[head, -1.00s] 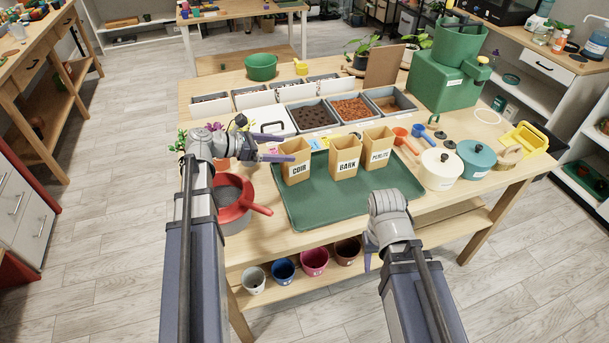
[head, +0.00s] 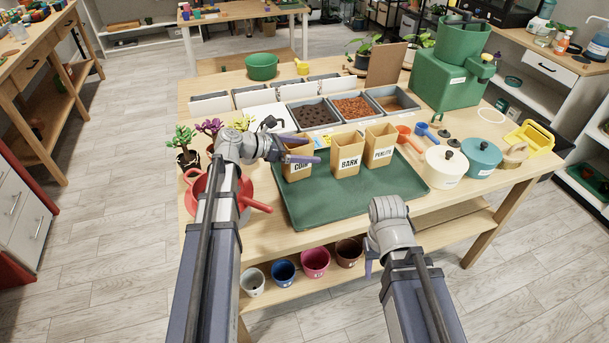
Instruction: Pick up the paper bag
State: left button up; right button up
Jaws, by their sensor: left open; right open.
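Three open-topped brown paper bags stand upright on a green tray (head: 335,205): COIR (head: 300,175) at the left, BARK (head: 347,155) in the middle and PERLITE (head: 380,147) at the right. My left gripper (head: 308,150) is open at the upper part of the COIR bag, pointing right. Its purple fingers overlap the bag's top and hide part of its label. I cannot tell whether they touch it or straddle it. My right gripper (head: 370,262) is open and empty below the table's front edge, partly hidden by its own wrist.
A red pot with a handle (head: 257,206) sits left of the tray, partly behind my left arm. Small potted plants (head: 187,150) stand behind it. Soil bins (head: 313,113) line the back. A cream pot (head: 444,168) and a teal pot (head: 479,157) stand to the right.

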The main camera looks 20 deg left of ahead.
pick_arm(q)
grip_shut()
dwell(0.8)
jog(key=shift+s, duration=0.1)
dwell(0.4)
